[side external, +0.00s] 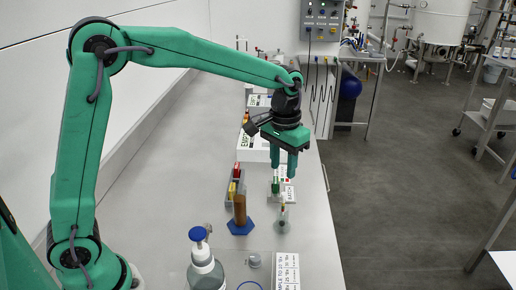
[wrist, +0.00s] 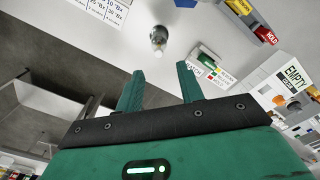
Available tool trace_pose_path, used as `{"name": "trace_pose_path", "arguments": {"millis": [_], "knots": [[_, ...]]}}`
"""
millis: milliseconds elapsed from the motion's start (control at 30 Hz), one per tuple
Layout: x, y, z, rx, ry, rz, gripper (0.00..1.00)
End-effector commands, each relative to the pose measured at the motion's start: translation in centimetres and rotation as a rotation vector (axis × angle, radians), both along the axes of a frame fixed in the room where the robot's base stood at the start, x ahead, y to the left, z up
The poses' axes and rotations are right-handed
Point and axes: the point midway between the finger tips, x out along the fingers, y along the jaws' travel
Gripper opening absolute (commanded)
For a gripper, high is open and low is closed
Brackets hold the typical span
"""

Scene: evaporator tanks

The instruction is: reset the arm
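My gripper (side external: 284,175) hangs fingers down over the bench (side external: 178,209), at the end of my stretched-out green arm. In the wrist view, the two green fingers of my gripper (wrist: 158,70) stand apart with nothing held between them. A small clear flask (side external: 283,218) stands on the bench below and nearer the side camera than the fingertips. It shows in the wrist view (wrist: 158,38) beyond the gap between the fingers.
An amber-filled cylinder (side external: 240,207) on a blue hexagonal base stands left of the flask. A rack with red and yellow pieces (side external: 234,186) is behind it. A blue-capped bottle (side external: 203,265) stands in front. A white EMPTY box (side external: 252,153) is farther back. The bench's left side is clear.

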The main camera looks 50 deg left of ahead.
Motion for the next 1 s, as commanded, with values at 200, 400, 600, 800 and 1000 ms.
{"name": "trace_pose_path", "arguments": {"millis": [200, 400, 600, 800, 1000], "knots": [[-2.2, 1.2, 2.3, -0.008, -0.053, 0.001, 0.38], [-5.4, 2.7, 4.5, -0.014, -0.120, 0.001, 0.38], [-8.8, 4.0, 6.1, -0.018, -0.188, 0.000, 0.38], [-12.3, 5.2, 7.0, -0.019, -0.256, -0.001, 0.38], [-15.7, 6.2, 7.3, -0.016, -0.325, -0.001, 0.38]]}}
